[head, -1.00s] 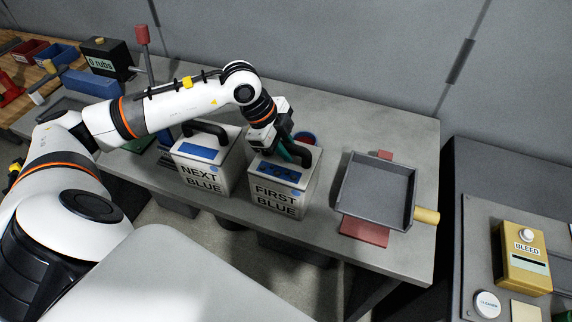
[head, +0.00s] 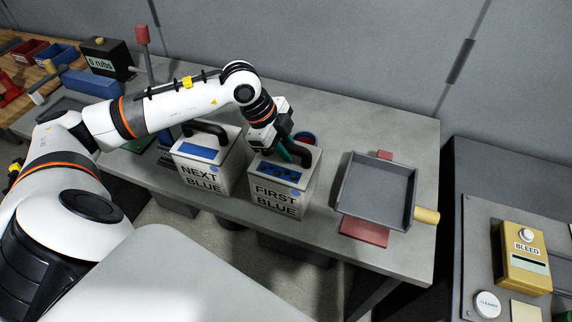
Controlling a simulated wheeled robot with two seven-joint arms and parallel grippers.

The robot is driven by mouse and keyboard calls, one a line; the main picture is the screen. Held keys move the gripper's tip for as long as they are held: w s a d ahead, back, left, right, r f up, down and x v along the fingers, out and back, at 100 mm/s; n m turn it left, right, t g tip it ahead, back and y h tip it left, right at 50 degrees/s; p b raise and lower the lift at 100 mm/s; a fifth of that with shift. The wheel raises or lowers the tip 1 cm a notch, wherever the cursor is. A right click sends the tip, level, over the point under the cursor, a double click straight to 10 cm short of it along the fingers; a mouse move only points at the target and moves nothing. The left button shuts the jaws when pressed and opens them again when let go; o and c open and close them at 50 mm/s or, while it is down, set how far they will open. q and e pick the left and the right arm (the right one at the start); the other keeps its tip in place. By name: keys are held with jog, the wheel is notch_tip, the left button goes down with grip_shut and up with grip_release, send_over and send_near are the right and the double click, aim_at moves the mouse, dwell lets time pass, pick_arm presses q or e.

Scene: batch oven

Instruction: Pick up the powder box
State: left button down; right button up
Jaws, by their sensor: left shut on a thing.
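Two whitish boxes with black handles and blue tops stand upright on the grey table. One is labelled "FIRST BLUE" (head: 277,200), the other "NEXT BLUE" (head: 201,178) stands to its left. Neither label says powder. My left gripper (head: 290,154) reaches down from above onto the handle of the "FIRST BLUE" box and is shut on it. The fingertips are partly hidden by the gripper body and the handle. The box appears to rest on the table. My right gripper is not in view.
A grey tray (head: 349,208) with a tan handle lies right of the boxes, over a red piece. A round red-rimmed container (head: 306,138) is behind the held box. A yellow "BLEED" unit (head: 524,268) stands far right. Free table lies behind the boxes.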

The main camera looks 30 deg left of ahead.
pick_arm(q)
jog(key=shift+w+r, duration=0.2)
dwell(0.3)
jog(key=shift+r, duration=0.25)
notch_tip(320, 180, up, 8)
jog(key=shift+f+b, duration=0.1)
jog(key=shift+b, duration=1)
jog(key=shift+r, duration=0.85)
jog(key=shift+s+f, duration=0.1)
